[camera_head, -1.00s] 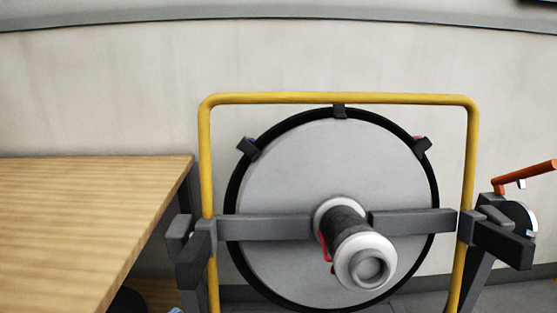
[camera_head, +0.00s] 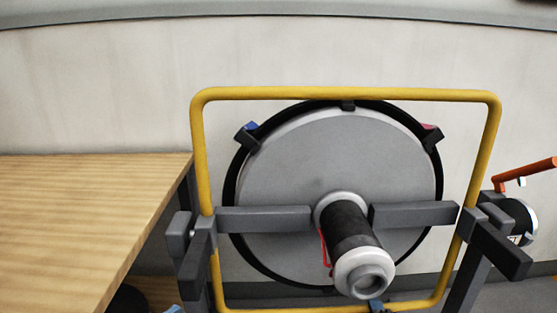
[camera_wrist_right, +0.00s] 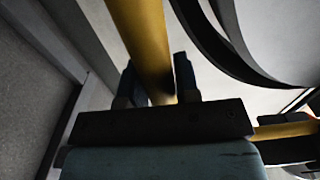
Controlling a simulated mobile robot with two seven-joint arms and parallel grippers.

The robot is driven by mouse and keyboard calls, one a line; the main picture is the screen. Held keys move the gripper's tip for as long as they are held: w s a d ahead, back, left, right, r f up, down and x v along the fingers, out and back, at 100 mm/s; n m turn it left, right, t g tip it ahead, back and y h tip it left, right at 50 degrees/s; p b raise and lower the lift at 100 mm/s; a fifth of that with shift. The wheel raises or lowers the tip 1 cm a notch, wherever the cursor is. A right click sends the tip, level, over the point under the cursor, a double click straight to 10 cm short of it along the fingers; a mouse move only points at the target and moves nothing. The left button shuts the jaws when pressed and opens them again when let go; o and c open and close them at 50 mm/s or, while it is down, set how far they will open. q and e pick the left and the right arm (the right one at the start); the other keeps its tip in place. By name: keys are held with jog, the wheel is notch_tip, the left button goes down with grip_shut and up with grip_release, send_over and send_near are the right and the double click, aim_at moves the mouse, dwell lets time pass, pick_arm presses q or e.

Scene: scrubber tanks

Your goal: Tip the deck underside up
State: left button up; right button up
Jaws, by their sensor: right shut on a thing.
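The deck is a round grey disc (camera_head: 285,165) with a black rim, hung in a yellow tube frame (camera_head: 345,95). It leans, its upper part nearer me than its lower part. A motor-like cylinder (camera_head: 352,230) with a white end cap sticks out from the disc towards me and points down. My right gripper (camera_head: 376,306) shows only as a small bluish piece at the frame's bottom bar. In the right wrist view, its two dark fingers (camera_wrist_right: 160,88) are shut around the yellow tube (camera_wrist_right: 143,45). I cannot make out my left gripper.
Grey side stands (camera_head: 485,235) carry the frame by a crossbar (camera_head: 265,219). An orange handle (camera_head: 525,174) juts out at the right. A wooden table (camera_head: 80,215) fills the left. A pale wall is close behind. A cut-off bluish bit at the bottom left is unclear.

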jog(key=shift+w+r, duration=0.1)
jog(key=shift+w, duration=0.75)
jog(key=o, duration=0.6)
jog(key=shift+w, duration=0.15)
jog(key=o, duration=0.5)
jog(key=shift+s+p, duration=0.35)
jog(key=shift+s, duration=0.15)
jog(key=s+p, duration=0.4)
jog(key=s, duration=0.4)
jog(key=shift+d, duration=0.1)
